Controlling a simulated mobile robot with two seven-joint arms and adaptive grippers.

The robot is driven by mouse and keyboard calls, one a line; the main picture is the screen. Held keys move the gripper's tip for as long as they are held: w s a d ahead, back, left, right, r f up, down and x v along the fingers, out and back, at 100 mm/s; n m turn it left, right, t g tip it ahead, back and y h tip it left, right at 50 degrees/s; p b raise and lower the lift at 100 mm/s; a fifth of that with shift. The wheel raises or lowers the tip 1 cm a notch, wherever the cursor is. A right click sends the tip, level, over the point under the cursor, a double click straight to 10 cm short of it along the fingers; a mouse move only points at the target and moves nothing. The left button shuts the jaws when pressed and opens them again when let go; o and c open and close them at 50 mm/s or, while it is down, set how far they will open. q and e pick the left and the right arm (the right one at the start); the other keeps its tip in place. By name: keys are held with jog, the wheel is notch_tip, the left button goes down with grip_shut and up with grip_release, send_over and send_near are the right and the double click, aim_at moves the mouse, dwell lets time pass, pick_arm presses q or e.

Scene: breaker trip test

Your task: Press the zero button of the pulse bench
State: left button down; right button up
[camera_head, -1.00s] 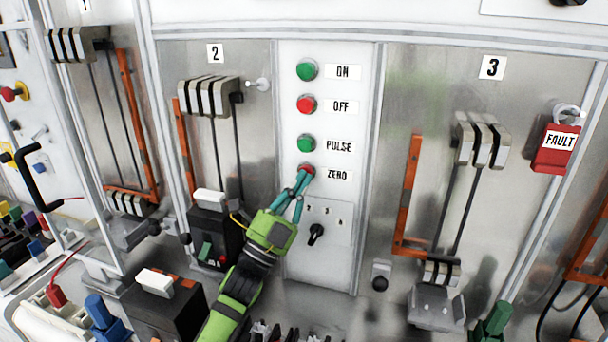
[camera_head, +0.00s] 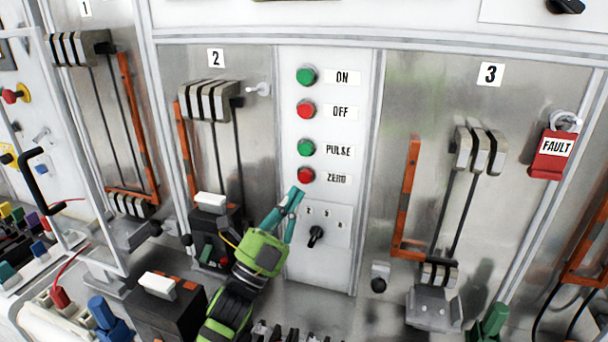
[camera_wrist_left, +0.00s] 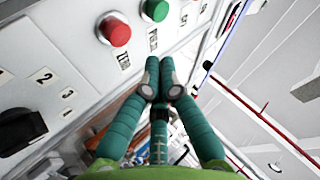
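The zero button (camera_head: 306,176) is a round red button, lowest in a column on the white panel of the pulse bench, left of its ZERO label (camera_head: 336,178). It also shows in the left wrist view (camera_wrist_left: 116,31) at the upper left, uncovered. My left gripper (camera_head: 297,192) is just below and left of the button, its teal fingertips apart from it. In the left wrist view the two fingertips (camera_wrist_left: 160,64) are together with nothing between them, off to the right of the button. My right gripper is in neither view.
Above are the green PULSE button (camera_head: 306,148), the red OFF button (camera_head: 305,109) and the green ON button (camera_head: 306,75). A black rotary selector (camera_head: 316,236) sits below. Breaker bays 2 and 3 flank the panel; a red FAULT tag (camera_head: 552,155) hangs at right.

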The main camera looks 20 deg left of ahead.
pick_arm(q)
jog(key=shift+s, duration=1)
